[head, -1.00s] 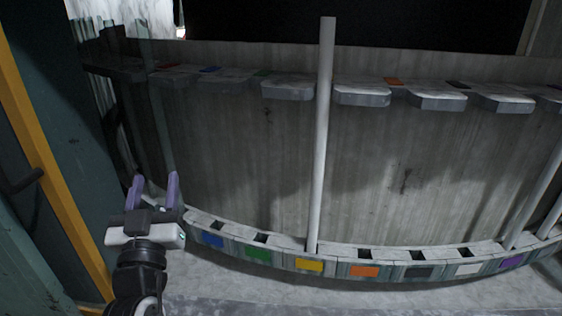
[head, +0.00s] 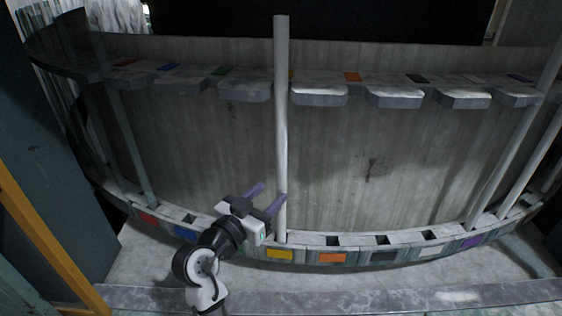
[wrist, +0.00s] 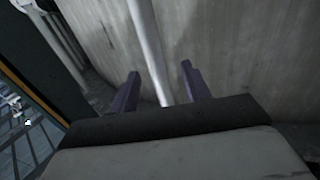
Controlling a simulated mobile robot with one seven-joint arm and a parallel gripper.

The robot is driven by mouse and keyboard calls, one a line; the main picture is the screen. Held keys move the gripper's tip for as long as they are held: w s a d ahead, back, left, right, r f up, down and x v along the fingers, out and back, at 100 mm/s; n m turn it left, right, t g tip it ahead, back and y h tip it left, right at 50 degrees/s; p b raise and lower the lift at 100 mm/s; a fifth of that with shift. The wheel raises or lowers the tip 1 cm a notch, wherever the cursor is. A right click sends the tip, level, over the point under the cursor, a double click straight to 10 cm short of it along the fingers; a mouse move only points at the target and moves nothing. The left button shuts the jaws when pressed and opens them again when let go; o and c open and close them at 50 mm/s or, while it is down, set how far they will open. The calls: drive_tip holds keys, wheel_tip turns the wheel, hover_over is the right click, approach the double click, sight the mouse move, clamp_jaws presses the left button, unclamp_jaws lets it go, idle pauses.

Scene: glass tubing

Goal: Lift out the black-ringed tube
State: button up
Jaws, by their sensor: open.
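No black ring shows clearly on any tube. A tall pale tube (head: 281,120) stands upright in the lower rack at the yellow plate (head: 280,254). My gripper (head: 274,194) is open and empty, with purple fingers, beside this tube at its lower part; one fingertip overlaps its edge in the head view. In the wrist view the tube (wrist: 147,45) shows between the two fingers (wrist: 160,80), its lower end hidden by my gripper. I cannot tell whether it is inside the jaws or beyond them. The lower black plate (head: 384,257) has an empty socket above it.
The curved lower rack (head: 332,258) has several coloured plates and open sockets. Upper ledges (head: 320,95) run along the grey wall. A dim tube (head: 135,150) stands at the left by the red plate; pale tubes (head: 505,150) stand at the right. A yellow-edged frame (head: 40,235) is at left.

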sight(278, 187)
drive_tip(key=x, duration=0.1)
drive_tip(key=p+x, duration=0.1)
drive_tip(key=x, duration=0.1)
drive_tip(key=p+x, duration=0.1)
drive_tip(key=shift+d+r, duration=0.3)
drive_tip(key=shift+d, duration=0.05)
drive_tip(key=shift+w+d+f+p, duration=0.15)
drive_tip(key=shift+w+d+p, duration=0.1)
drive_tip(key=shift+w+p, duration=0.15)
clamp_jaws()
